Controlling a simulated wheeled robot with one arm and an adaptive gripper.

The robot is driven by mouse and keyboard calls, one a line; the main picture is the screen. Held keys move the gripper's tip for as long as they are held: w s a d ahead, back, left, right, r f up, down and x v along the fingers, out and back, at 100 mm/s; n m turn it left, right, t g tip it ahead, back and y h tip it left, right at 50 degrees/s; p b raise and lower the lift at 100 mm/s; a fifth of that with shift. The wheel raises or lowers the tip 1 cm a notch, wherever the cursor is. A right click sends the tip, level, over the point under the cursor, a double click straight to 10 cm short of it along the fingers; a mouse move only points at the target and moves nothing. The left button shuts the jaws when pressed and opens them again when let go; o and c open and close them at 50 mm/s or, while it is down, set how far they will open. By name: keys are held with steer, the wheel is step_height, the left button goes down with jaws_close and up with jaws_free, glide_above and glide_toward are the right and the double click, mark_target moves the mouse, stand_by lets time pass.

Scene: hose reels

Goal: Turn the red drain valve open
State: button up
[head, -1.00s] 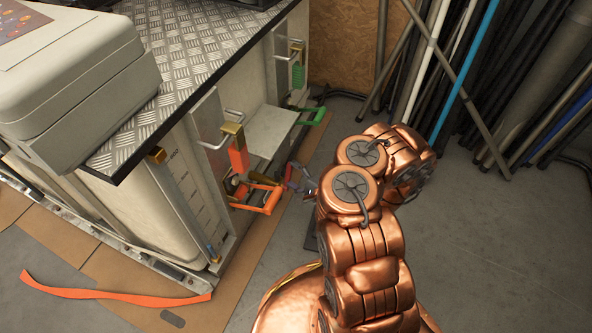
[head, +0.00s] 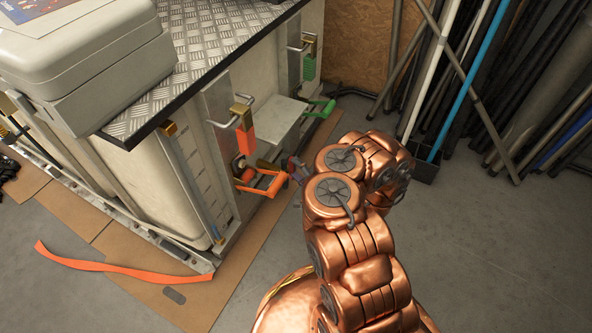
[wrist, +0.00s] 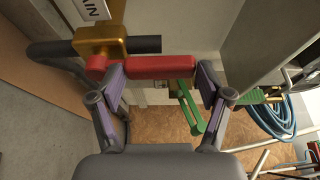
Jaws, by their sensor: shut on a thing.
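The red valve handle (wrist: 150,68) lies level across the wrist view, joined at its left end to a brass valve body (wrist: 100,40) on a dark pipe. My gripper (wrist: 160,84) has a finger at each end of the red handle and is shut on it. In the head view my gripper (head: 296,168) is small and partly behind my copper arm, beside the low valves on the tank rack's front. The red handle is hard to pick out there. A white label with the letters "AIN" (wrist: 90,10) sits above the valve body.
A green handle (wrist: 190,105) is beyond the red one; it also shows in the head view (head: 320,108). An orange loop (head: 263,184) juts out low by my gripper. Pipes (head: 470,80) lean at the back right. Floor at right is clear.

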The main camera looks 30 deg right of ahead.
steer(key=shift+a, duration=0.15)
steer(key=o, duration=1.6)
steer(key=shift+o, duration=0.2)
steer(key=shift+s+d, duration=0.35)
steer(key=shift+s, duration=0.3)
steer(key=v, duration=1)
steer(key=shift+s, duration=0.2)
